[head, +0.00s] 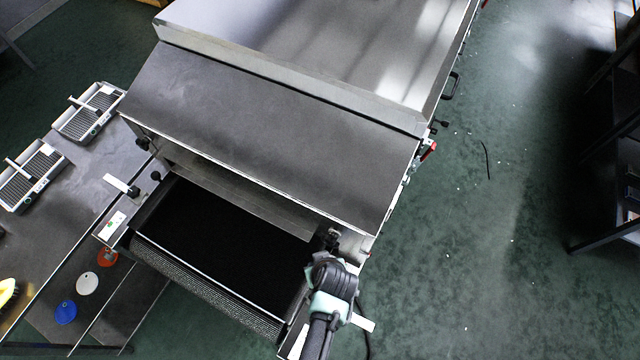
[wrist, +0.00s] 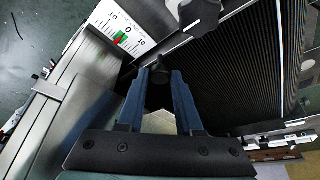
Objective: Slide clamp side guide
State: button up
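The tunnel dryer's black belt (head: 220,240) runs under a grey hood (head: 270,125). My gripper (wrist: 163,74) is at the belt's right side in the head view, where my wrist hides most of it. In the wrist view its two blue fingers stand apart with a small black knob (wrist: 158,70) at their tips. I cannot tell whether both fingers touch it. A second black knob (wrist: 200,12) is beyond, to the right. A white scale (wrist: 121,37) marked 10, 0, 10 lies left of the fingertips, with green and red marks near its zero.
On the belt's left side are two black knobs (head: 133,191) and a white scale label (head: 111,225). Open green floor (head: 480,230) lies to the right, with dark shelving at the far right.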

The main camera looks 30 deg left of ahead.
grip_shut()
dwell(0.9)
